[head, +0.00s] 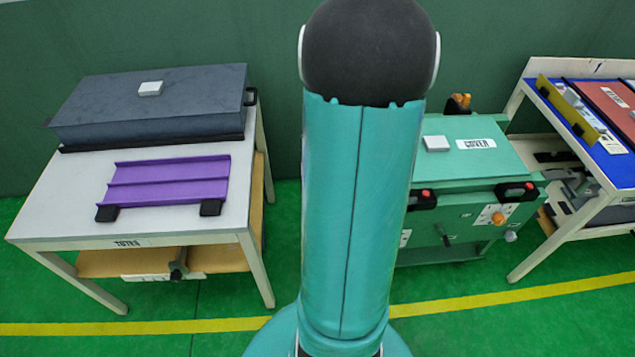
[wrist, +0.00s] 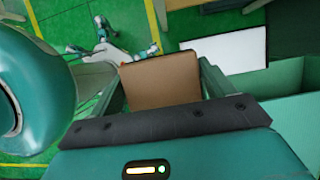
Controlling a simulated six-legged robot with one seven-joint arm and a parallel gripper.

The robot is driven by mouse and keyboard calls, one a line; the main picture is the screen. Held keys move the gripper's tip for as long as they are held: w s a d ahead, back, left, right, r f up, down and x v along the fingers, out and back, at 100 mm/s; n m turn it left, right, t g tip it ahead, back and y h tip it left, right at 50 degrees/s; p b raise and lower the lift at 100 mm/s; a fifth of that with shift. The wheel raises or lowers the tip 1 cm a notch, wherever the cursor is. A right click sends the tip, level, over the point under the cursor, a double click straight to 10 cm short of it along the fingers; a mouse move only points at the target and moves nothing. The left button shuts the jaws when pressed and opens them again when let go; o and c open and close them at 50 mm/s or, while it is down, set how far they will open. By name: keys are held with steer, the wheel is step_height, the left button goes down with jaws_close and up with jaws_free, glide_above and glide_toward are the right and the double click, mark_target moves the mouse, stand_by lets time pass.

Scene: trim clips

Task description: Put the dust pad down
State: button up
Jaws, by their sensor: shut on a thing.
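A flat tan-brown pad (wrist: 160,82) with a dark edge, which I take to be the dust pad, is between the fingers of my gripper (wrist: 160,78) in the wrist view. The gripper is shut on it, and the pad stands out beyond the dark grey bar at the gripper's base. In the head view my upright teal arm fills the middle; neither gripper nor pad can be seen there.
At left, a table (head: 60,205) bears a dark grey case (head: 150,105) and a purple tray (head: 170,182). At right are a green cabinet marked COVER (head: 470,180) and a blue-topped table (head: 600,140). The wrist view shows a white panel (wrist: 228,52) and green box (wrist: 290,95).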

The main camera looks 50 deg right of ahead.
steer(key=w+d+f, duration=0.4)
steer(key=d, duration=0.1)
steer(key=w+d+f, duration=0.5)
steer(key=shift+f, duration=0.2)
steer(key=shift+w+d+f, duration=0.1)
steer(key=shift+d+f, duration=0.05)
steer(key=shift+f, duration=1.65)
steer(key=shift+f, duration=0.15)
